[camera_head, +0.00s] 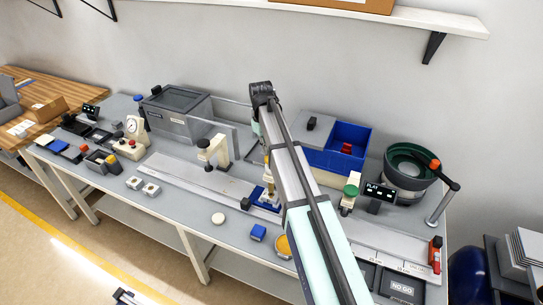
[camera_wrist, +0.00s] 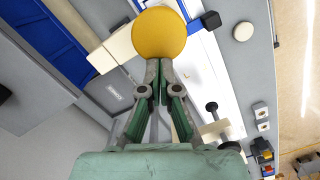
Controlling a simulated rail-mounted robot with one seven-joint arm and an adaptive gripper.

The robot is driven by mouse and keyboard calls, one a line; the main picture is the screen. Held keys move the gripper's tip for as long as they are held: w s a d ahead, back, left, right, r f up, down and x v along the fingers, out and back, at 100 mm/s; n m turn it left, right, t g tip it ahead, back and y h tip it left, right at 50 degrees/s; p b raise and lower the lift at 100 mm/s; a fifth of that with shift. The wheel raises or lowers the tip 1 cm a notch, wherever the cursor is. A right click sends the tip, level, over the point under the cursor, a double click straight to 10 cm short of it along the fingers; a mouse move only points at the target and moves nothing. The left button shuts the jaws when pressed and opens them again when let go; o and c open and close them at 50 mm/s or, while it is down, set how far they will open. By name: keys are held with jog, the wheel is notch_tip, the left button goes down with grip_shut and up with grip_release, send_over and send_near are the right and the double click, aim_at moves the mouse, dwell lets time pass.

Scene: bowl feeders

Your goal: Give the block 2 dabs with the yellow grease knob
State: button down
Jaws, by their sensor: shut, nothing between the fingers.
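The yellow grease knob (camera_wrist: 160,33) is a large round yellow cap in the wrist view, beside a cream arm (camera_wrist: 117,48) of its stand. My gripper (camera_wrist: 157,64) is shut and empty, its fingertips pointing at the knob's near edge. They look close to or touching it; I cannot tell which. In the head view my arm hides the knob and most of the gripper. A blue fixture (camera_head: 262,204) with a pale piece in it sits beside my arm on the bench. I cannot tell whether that piece is the block.
A blue bin (camera_head: 343,161) and a bowl feeder (camera_head: 407,172) stand behind.

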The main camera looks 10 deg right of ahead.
notch_tip(320, 180, up, 12)
jog(key=w, duration=0.1)
jog(key=shift+a, duration=0.25)
dwell(0.4)
dwell(0.6)
jog(key=s+f, duration=0.1)
jog(key=s+d+f, duration=0.1)
jog(key=s+f, duration=0.1)
jog(key=shift+s+d+f, duration=0.1)
jog(key=shift+d+f, duration=0.15)
jog(key=shift+f, duration=0.1)
